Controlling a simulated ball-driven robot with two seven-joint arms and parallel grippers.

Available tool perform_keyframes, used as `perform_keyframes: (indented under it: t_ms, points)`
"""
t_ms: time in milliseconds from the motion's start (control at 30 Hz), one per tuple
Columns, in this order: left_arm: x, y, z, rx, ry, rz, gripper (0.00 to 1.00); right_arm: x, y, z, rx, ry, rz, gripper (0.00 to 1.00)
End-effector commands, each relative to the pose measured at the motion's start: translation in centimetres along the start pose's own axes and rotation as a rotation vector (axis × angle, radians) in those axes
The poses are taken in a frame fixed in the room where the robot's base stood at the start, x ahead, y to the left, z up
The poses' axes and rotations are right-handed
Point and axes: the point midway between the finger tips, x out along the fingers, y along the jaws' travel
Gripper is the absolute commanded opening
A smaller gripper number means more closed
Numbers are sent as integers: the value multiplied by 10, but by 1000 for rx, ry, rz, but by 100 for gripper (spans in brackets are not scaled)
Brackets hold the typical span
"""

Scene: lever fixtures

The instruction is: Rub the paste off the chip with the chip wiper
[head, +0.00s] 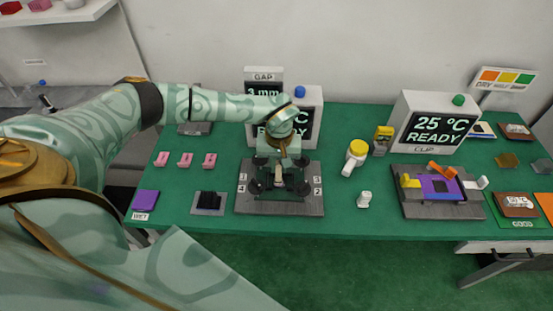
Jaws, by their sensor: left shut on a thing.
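My left gripper (279,180) points down over the grey plate (310,203) with corner numbers and dark knobs. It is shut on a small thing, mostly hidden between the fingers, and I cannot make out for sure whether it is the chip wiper. The chip and any paste on it are hidden or too small to tell at this plate. A dark square, perhaps a chip, shows on the purple board (428,183) in the right fixture (420,209). My right gripper is not in view.
Behind my gripper stands a "READY" display (312,110); another (435,125) reads 25 °C. A yellow-capped white bottle (356,155) and a small white piece (364,199) stand between the fixtures. Pink pieces (185,159), a purple "WET" pad (145,200) and a black block (209,200) lie left.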

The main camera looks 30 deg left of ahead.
Motion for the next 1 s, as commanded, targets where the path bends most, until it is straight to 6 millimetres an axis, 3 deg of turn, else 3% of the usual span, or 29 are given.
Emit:
perform_keyframes:
  t_ms: [367,1000]
  points:
    - [-2,17,-7,1,2,2,0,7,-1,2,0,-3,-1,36]
    - [0,-12,-6,1,2,2,0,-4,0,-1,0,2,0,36]
